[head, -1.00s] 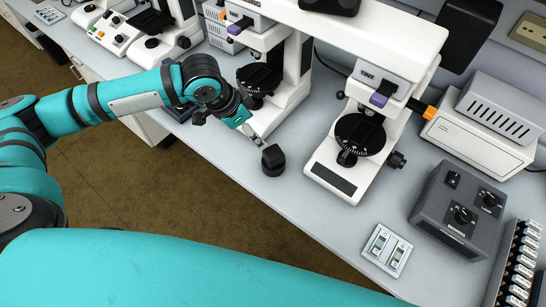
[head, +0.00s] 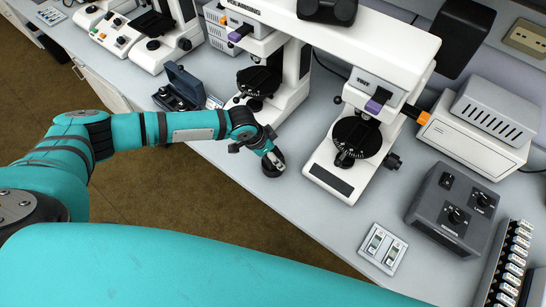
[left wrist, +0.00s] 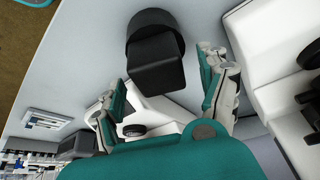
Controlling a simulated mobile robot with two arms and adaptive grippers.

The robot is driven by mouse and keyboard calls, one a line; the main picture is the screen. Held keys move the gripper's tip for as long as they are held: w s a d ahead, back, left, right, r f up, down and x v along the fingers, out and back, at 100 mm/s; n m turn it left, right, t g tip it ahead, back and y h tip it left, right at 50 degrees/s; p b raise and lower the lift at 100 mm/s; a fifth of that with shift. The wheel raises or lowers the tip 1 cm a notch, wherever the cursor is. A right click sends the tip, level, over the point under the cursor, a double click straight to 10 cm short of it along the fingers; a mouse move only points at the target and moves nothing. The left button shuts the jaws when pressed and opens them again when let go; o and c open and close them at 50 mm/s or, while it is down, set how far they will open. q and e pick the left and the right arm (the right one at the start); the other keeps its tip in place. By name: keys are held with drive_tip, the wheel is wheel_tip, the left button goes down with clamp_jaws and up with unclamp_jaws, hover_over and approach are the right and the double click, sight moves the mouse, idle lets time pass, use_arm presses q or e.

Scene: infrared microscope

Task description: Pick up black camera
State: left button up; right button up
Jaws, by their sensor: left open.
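The black camera (head: 270,170) stands on the grey bench near its front edge, left of the right-hand microscope's base. It has a round part and a boxy part, which show clearly in the left wrist view (left wrist: 157,62). My left gripper (head: 274,160) is at the camera and hides part of it in the head view. In the left wrist view the left gripper (left wrist: 162,72) is open, with one finger on each side of the camera's boxy part. Gaps show between the fingers and the camera. My right gripper is not in view.
A white microscope (head: 345,150) stands close right of the camera, and another (head: 265,75) stands behind it. A grey control box (head: 452,208), a slide holder (head: 382,248) and an open dark case (head: 182,88) are on the bench.

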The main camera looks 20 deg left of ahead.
use_arm(q)
drive_tip(key=shift+d+f, duration=0.1)
drive_tip(key=shift+f, duration=0.3)
drive_tip(key=c, duration=1.5)
drive_tip(key=shift+w+r, duration=0.1)
drive_tip(key=shift+r, duration=0.1)
